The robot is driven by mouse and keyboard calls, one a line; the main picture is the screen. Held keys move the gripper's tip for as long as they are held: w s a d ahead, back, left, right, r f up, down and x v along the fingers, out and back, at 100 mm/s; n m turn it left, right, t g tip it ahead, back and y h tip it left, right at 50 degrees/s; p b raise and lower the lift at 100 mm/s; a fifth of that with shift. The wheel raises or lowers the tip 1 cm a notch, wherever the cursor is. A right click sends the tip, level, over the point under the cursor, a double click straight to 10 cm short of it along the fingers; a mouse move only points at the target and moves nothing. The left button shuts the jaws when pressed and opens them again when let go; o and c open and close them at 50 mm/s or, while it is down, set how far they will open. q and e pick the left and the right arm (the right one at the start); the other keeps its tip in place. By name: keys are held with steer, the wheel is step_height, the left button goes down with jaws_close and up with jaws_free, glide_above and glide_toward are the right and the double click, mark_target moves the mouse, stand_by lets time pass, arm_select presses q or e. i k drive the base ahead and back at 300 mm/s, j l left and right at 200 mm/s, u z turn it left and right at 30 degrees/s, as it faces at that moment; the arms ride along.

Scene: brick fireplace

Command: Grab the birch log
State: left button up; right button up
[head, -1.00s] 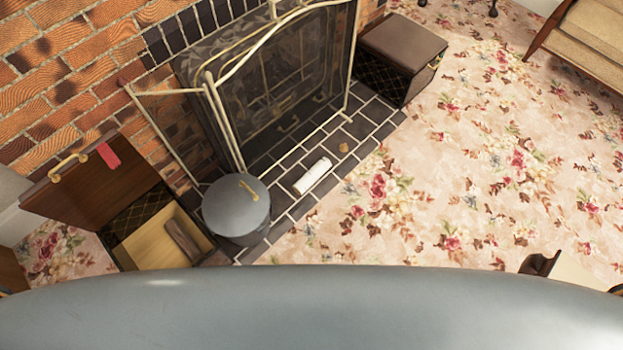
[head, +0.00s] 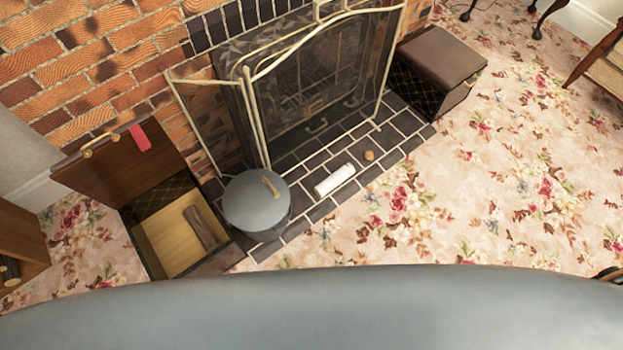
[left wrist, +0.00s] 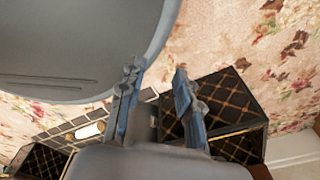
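The birch log (head: 335,180) is a short white cylinder lying on the dark tile hearth (head: 322,212) in front of the fireplace screen. In the left wrist view the log (left wrist: 88,130) shows small, to the left of my fingers and well apart from them. My left gripper (left wrist: 154,78) has its two fingers spread with nothing between them. Neither gripper shows in the head view, and my right gripper is in no frame.
A grey lidded pot (head: 256,203) stands left of the log. An open box (head: 167,262) holds a brown log (head: 203,229). A small brown lump (head: 369,155) lies right of the birch log. A closed box (head: 437,52) stands beyond. The flowered carpet (head: 440,215) is clear.

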mark_target(322, 189)
steer(key=i+l+u, duration=0.15)
steer(key=l+u, duration=0.15)
steer(key=u, duration=0.15)
steer(key=i+l+u, duration=0.1)
steer(key=l+u, duration=0.2)
steer(key=u, duration=0.2)
steer(key=l+u, duration=0.45)
steer(key=i+j, duration=0.05)
